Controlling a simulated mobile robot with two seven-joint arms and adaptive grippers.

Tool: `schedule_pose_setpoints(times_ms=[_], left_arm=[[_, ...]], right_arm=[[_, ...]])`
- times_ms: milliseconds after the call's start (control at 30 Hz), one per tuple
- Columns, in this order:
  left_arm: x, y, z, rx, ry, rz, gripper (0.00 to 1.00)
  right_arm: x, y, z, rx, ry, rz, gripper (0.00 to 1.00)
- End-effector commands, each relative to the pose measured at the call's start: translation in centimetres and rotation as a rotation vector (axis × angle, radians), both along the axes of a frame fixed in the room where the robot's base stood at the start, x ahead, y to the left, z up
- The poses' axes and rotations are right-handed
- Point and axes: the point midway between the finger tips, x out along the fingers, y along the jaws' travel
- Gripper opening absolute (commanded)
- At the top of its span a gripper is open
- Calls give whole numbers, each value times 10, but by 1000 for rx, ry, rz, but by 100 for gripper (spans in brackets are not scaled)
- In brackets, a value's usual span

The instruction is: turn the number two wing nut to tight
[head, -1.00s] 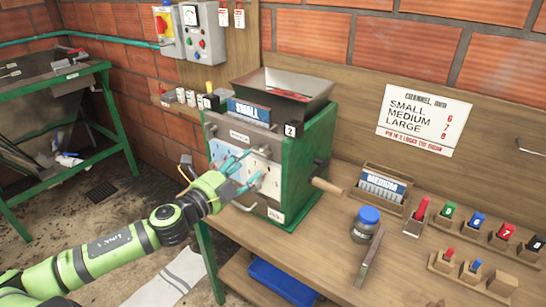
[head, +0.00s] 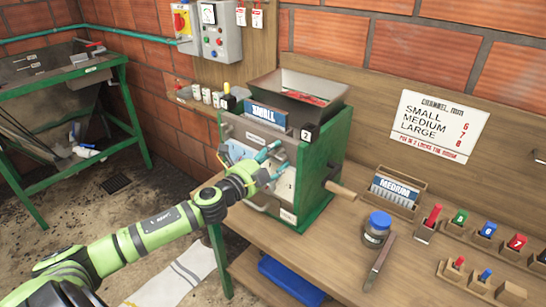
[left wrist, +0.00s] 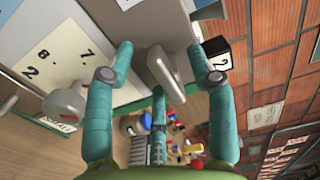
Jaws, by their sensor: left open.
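The green pulper (head: 322,170) stands on the wooden bench, with a pale numbered plate on its front. A black block marked 2 (head: 307,133) sits at its upper right corner and also shows in the left wrist view (left wrist: 218,50). My left gripper (head: 264,160) is open at the upper right of the front plate. In the left wrist view a grey metal wing nut (left wrist: 164,68) lies between its teal fingers, near the 2 block. I see no clear grip on it. A second wing nut (left wrist: 66,103) is to the left, outside the fingers. My right gripper is not in view.
A wooden crank handle (head: 341,190) sticks out at the pulper's right. A blue-lidded jar (head: 377,228), a MEDIUM card holder (head: 394,192) and racks of coloured pegs (head: 487,233) stand on the bench. A control box (head: 215,35) hangs behind.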

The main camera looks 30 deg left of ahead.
Motion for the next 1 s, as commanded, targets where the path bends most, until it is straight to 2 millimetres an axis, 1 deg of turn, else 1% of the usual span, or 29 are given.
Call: schedule_pose_setpoints(times_ms=[33, 67, 100, 200, 467, 667, 867, 1000], left_arm=[[0, 0, 0, 0, 0, 0, 56], [0, 0, 0, 0, 0, 0, 52], [0, 0, 0, 0, 0, 0, 36], [0, 0, 0, 0, 0, 0, 0], [-1, 0, -2, 5, 3, 0, 0], [-1, 1, -2, 58, 0, 0, 0], [-1, 1, -2, 184, -8, 0, 0], [-1, 2, -2, 307, -16, -1, 0]], right_arm=[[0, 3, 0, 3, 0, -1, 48], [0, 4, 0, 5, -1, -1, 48], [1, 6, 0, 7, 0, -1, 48], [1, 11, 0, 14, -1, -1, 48], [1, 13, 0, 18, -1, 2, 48], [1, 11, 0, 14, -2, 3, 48], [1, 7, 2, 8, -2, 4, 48], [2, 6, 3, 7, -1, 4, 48]])
